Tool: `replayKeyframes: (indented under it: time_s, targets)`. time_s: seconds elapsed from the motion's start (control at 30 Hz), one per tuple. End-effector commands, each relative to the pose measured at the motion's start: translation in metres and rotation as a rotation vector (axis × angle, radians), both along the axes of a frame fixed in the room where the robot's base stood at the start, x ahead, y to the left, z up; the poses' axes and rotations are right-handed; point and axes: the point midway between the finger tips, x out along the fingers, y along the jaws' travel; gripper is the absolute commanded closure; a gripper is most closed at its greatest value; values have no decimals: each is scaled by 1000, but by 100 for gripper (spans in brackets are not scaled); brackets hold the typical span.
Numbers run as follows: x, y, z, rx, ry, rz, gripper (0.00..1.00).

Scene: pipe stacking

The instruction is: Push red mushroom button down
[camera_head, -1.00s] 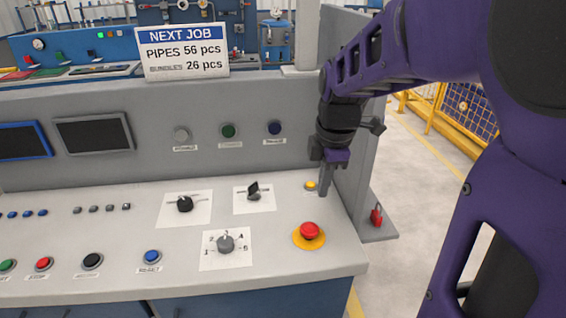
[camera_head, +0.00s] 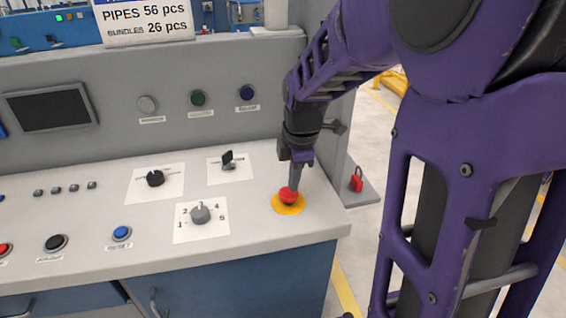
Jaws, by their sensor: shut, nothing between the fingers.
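The red mushroom button (camera_head: 288,196) sits on a round yellow plate (camera_head: 288,208) near the right end of the grey control panel. My gripper (camera_head: 294,187) points down with its fingers shut and empty. Its fingertips are right at the top of the red button and cover part of it. They look to be touching it, but I cannot tell how far the button is pressed.
A numbered rotary knob (camera_head: 200,214) is left of the button. Behind it are a black switch (camera_head: 229,160) and a black knob (camera_head: 155,178). A blue button (camera_head: 122,233) is further left. A red padlock (camera_head: 357,180) is at the right, beyond the panel's edge.

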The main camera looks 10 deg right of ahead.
Motion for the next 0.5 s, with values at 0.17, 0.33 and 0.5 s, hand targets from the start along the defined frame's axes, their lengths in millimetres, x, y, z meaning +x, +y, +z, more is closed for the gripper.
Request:
replayKeyframes:
  time_s: [0.17, 0.33, 0.5]
  targets:
    - [3, 1, -19, 0, 1, 1, 100]
    - [4, 1, -22, 0, 0, 1, 100]
    - [4, 1, -22, 0, 0, 1, 100]
